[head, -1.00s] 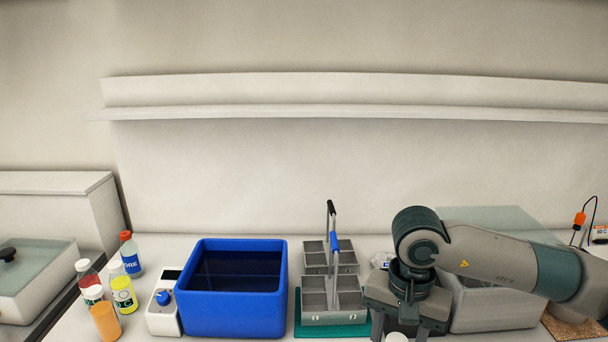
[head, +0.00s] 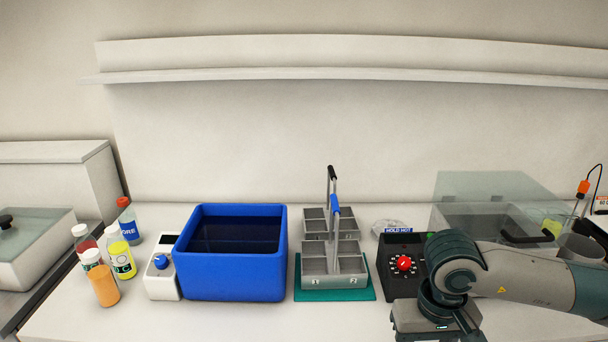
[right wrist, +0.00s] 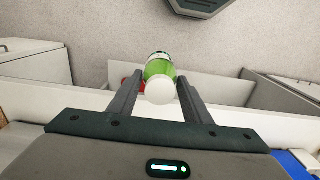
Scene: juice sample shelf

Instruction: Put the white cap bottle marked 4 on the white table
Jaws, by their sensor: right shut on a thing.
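My right gripper (right wrist: 158,95) is shut on a green bottle (right wrist: 160,66) with a white cap (right wrist: 160,91), seen in the right wrist view. The cap points toward the camera, and any number on the bottle cannot be read. In the head view my right gripper's body shows at the bottom right, but its fingertips and the bottle are out of frame. The white tabletop (head: 230,322) runs across the head view. My left gripper is not in view.
Several bottles, including an orange one (head: 103,287), stand at the left. A white device (head: 161,280), blue bin (head: 232,283), grey caddy (head: 331,281) and black device with a red knob (head: 403,264) line the table. A transparent-lidded box (head: 490,190) stands at right. The front strip is partly clear.

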